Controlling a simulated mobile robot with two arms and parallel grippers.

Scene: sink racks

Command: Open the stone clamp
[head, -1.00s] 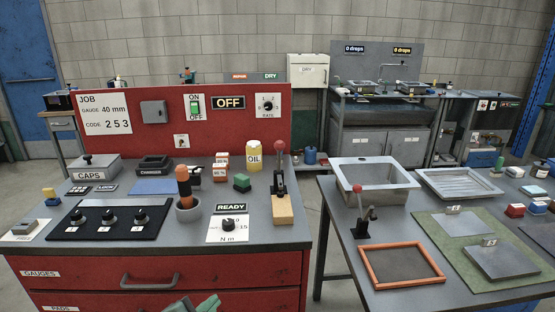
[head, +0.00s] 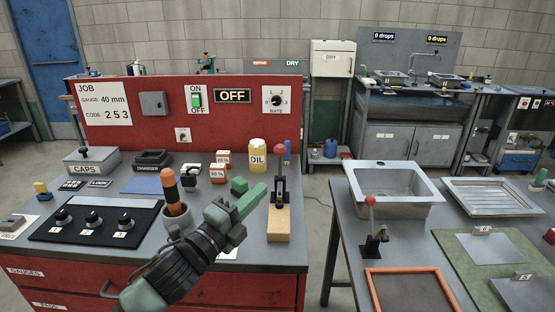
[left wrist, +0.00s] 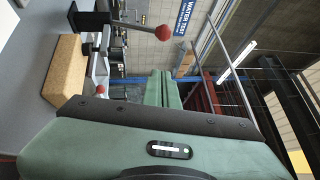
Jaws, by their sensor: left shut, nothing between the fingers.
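A toggle clamp (head: 281,185) with a red-knobbed lever stands over a tan block (head: 279,225) at the right front of the red bench; I take it as the stone clamp. Its lever stands nearly upright. It also shows at upper left in the left wrist view, as a lever with a red knob (left wrist: 163,32) above the tan block (left wrist: 66,75). My left gripper (head: 260,192) is shut and empty, its green fingertips just left of the clamp in the head view. In the left wrist view the fingers (left wrist: 163,80) are together, apart from the knob. My right gripper is not in view.
A second red-knobbed clamp (head: 373,228) stands on the right table, near a metal basin (head: 395,190) and an orange frame (head: 374,290). A cup with an orange-handled tool (head: 172,195) is left of my gripper. A yellow oil bottle (head: 258,156) stands behind the clamp.

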